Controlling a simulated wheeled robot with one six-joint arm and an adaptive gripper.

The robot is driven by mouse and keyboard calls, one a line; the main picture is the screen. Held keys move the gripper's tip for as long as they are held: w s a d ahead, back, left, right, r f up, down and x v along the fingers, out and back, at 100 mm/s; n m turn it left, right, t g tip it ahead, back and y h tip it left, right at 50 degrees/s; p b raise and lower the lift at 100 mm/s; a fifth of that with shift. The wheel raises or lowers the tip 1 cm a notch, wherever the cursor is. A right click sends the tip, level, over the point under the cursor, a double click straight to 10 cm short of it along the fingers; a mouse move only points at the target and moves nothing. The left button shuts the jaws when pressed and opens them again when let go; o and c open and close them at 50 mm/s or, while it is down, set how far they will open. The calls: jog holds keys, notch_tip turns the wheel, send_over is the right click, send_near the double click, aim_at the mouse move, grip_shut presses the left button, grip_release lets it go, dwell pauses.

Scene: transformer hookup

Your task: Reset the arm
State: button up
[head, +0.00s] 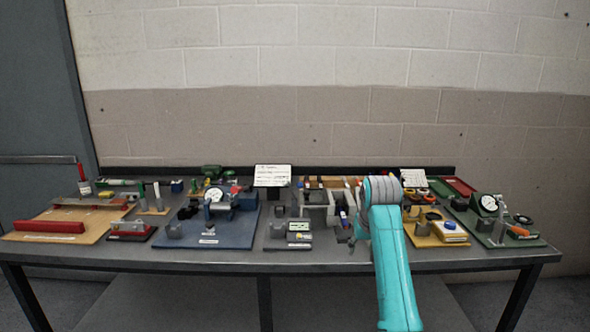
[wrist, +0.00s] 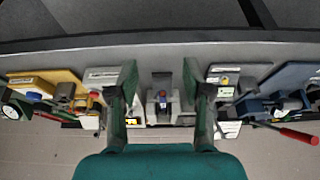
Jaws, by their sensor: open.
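My gripper (wrist: 162,92) is open in the wrist view, with its two dark green fingers well apart and nothing seen held between them. A grey fixture with a blue and red part (wrist: 162,100) shows beyond the gap between the fingers; I cannot tell how far below it is. In the head view my teal arm reaches over the right of the middle of the workbench (head: 330,258), and the arm hides my gripper there. The arm also covers part of the grey fixture (head: 318,205) beside it.
A blue board (head: 233,238) with a gauge lies left of the middle. A wooden board with a red bar (head: 48,226) is at far left. A yellow board (head: 425,240) and a green board (head: 535,243) are at right. A white card (head: 272,175) stands at the back. The front edge is clear.

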jog(key=s+f+t, duration=0.1)
jog(key=s+f, duration=0.4)
jog(key=f, duration=0.7)
jog(key=s+f+t, duration=0.1)
jog(key=s+f, duration=0.3)
jog(key=f, duration=0.8)
jog(key=s+f+t, duration=0.1)
jog(key=s+f, duration=0.5)
jog(key=s, duration=0.3)
jog(key=s+f+t, duration=0.2)
jog(key=s+f, duration=0.4)
jog(key=s, duration=0.2)
jog(key=s+r+t, duration=0.2)
jog(key=s, duration=2.1)
jog(key=s+r+t, duration=0.3)
jog(key=s+r, duration=1.4)
jog(key=r, duration=0.1)
jog(key=shift+s, duration=0.25)
